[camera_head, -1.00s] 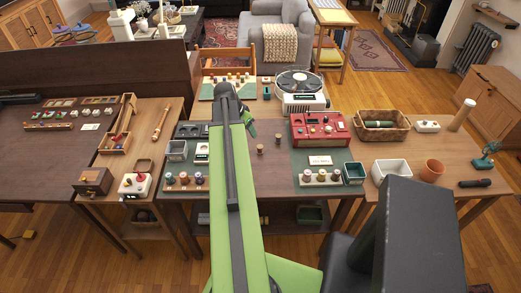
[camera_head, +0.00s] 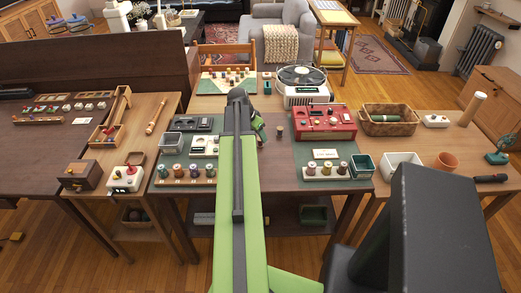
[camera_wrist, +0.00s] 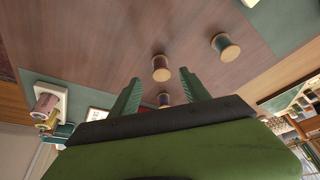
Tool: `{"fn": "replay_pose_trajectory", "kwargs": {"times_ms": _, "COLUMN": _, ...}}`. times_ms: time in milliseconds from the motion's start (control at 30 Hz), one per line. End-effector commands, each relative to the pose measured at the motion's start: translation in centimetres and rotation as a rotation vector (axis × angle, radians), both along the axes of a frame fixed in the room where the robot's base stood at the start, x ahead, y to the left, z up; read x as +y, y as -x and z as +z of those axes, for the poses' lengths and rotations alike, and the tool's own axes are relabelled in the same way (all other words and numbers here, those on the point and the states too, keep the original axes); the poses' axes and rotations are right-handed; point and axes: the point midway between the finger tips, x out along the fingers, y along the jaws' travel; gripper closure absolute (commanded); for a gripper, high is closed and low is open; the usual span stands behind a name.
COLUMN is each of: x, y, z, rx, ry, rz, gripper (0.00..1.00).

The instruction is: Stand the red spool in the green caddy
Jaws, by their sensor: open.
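Small spools stand on the dark table. In the wrist view, a reddish-brown spool (camera_wrist: 161,68) is just beyond and between my gripper's fingertips (camera_wrist: 160,76), with a second spool (camera_wrist: 225,45) to its right. A third spool (camera_wrist: 164,99) shows low between the fingers. I cannot tell surely which is the red one. My gripper is open with nothing held; in the head view its end (camera_head: 258,127) is over the table's middle, partly hidden by my arm. One loose spool (camera_head: 279,131) shows right of it. A green open-topped box (camera_head: 362,166), probably the caddy, stands at the right.
Spool racks stand at the front left (camera_head: 188,173) and front right (camera_head: 326,172). A red case (camera_head: 326,122) stands behind the right rack. A white bin (camera_head: 401,165) and a wicker basket (camera_head: 388,122) are farther right. A grey box (camera_head: 171,143) is at left.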

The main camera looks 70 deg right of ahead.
Motion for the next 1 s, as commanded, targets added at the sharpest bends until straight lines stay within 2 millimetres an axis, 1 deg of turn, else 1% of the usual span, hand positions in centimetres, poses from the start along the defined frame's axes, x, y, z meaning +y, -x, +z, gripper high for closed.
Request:
{"fn": "replay_pose_trajectory", "kwargs": {"times_ms": 67, "x": -0.2, "y": 0.1, "z": -0.3, "rx": 0.0, "ry": 0.0, "rz": 0.0, "gripper": 0.46}}
{"fn": "replay_pose_trajectory", "kwargs": {"times_ms": 133, "x": -0.5, "y": 0.2, "z": -1.2, "rx": 0.0, "ry": 0.0, "rz": -0.001, "gripper": 0.46}}
{"fn": "replay_pose_trajectory", "kwargs": {"times_ms": 333, "x": -1.9, "y": 0.9, "z": -4.5, "rx": 0.0, "ry": 0.0, "rz": -0.002, "gripper": 0.46}}
{"fn": "replay_pose_trajectory", "kwargs": {"times_ms": 400, "x": -2.1, "y": 1.0, "z": -4.9, "rx": 0.0, "ry": 0.0, "rz": -0.001, "gripper": 0.46}}
{"fn": "replay_pose_trajectory", "kwargs": {"times_ms": 600, "x": -2.1, "y": 1.0, "z": -4.5, "rx": 0.0, "ry": 0.0, "rz": -0.001, "gripper": 0.46}}
{"fn": "replay_pose_trajectory", "kwargs": {"times_ms": 667, "x": -2.1, "y": 1.1, "z": -4.4, "rx": 0.0, "ry": 0.0, "rz": -0.001, "gripper": 0.52}}
{"fn": "replay_pose_trajectory", "kwargs": {"times_ms": 1000, "x": -2.1, "y": 1.1, "z": -4.5, "rx": 0.0, "ry": 0.0, "rz": -0.002, "gripper": 0.97}}
